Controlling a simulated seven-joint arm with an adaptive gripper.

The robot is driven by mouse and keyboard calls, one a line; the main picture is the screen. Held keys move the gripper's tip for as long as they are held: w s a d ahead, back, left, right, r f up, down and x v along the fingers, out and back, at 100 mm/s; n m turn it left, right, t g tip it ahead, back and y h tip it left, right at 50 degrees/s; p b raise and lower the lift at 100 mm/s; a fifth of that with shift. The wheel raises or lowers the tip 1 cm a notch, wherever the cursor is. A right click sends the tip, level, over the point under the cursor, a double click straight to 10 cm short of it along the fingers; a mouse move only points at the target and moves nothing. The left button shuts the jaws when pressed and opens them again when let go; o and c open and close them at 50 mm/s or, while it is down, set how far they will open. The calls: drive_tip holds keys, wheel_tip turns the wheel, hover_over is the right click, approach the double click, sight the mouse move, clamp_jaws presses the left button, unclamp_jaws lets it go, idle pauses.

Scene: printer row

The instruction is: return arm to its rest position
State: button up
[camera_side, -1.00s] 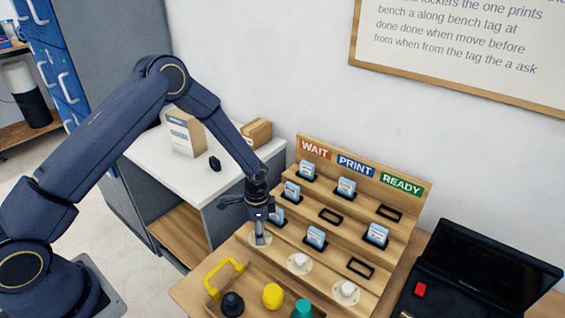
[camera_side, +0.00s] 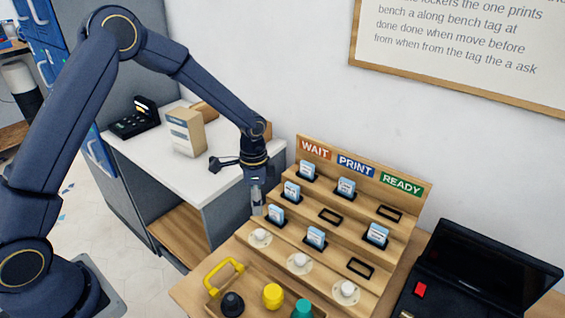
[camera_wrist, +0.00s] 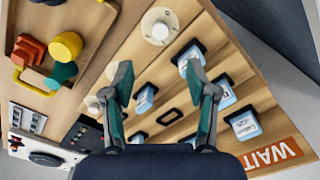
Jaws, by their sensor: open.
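My gripper (camera_side: 257,200) is raised in the side view, in front of the left end of the stepped wooden rack (camera_side: 352,240). Its fingers point down, and it holds nothing. In the wrist view my gripper (camera_wrist: 165,85) shows two fingers spread apart with the rack below. The rack carries WAIT (camera_side: 315,149), PRINT (camera_side: 356,165) and READY (camera_side: 401,184) labels. Several blue-and-white cards stand in its slots, including one in the front left slot (camera_side: 276,214). Three white knobs line the lowest step; the left knob (camera_side: 260,236) is below my gripper and apart from it.
A wooden tray with a yellow handle (camera_side: 222,275), a black knob (camera_side: 232,303), a yellow knob (camera_side: 272,295) and a teal one (camera_side: 303,309) lies in front. A black case (camera_side: 470,275) stands right. A white counter (camera_side: 190,170) with a box (camera_side: 186,132) is behind my arm.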

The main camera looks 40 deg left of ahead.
drive_tip(key=s+a+r+n+t+y, duration=0.1)
drive_tip(key=s+r+t, duration=0.1)
drive_tip(key=r, duration=0.9)
drive_tip(key=s+a+r+t, duration=0.1)
drive_tip(key=r+t, duration=0.1)
drive_tip(key=r, duration=0.9)
drive_tip(key=s+a+r+n+t, duration=0.25)
drive_tip(key=s+r, duration=0.35)
drive_tip(key=s, duration=0.5)
drive_tip(key=s+f+n+h, duration=0.1)
drive_tip(key=s+f+n, duration=0.2)
drive_tip(key=s, duration=0.7)
drive_tip(key=n+g, duration=0.1)
drive_tip(key=n, duration=0.1)
drive_tip(key=shift+d+f+n, duration=0.25)
drive_tip(key=shift+f+n, duration=0.1)
